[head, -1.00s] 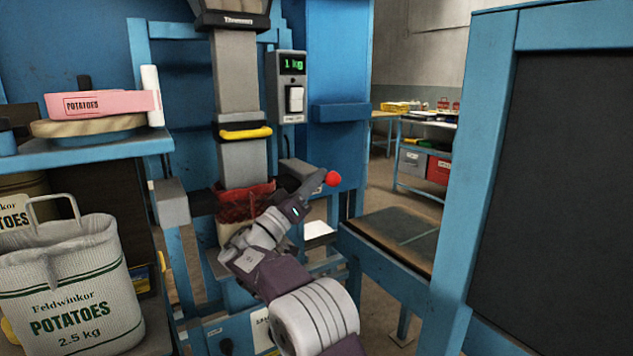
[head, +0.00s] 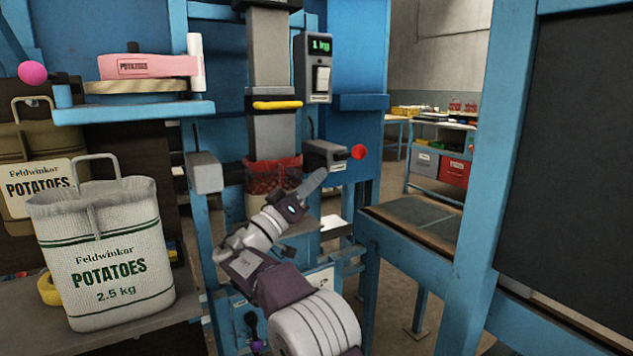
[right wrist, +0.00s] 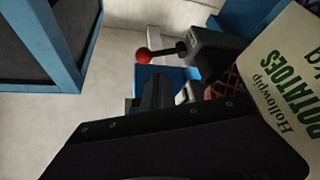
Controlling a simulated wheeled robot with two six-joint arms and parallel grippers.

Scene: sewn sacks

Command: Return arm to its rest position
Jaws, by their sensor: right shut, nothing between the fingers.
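My right arm reaches in from the bottom of the head view. Its gripper (head: 316,180) is shut and empty, pointing up and away. It appears below and left of a red ball knob (head: 359,152) on a dark lever, with a visible gap between them. The red knob also shows in the right wrist view (right wrist: 143,56), beyond my dark gripper parts. My left gripper is in neither view.
Behind my gripper is a red mesh sack (head: 272,174) under the grey chute (head: 272,132). A blue frame with a dark panel (head: 575,150) stands at right. A white potato sack (head: 105,255) stands on the left shelf. A pale printed sack (right wrist: 285,85) fills the wrist view's right edge.

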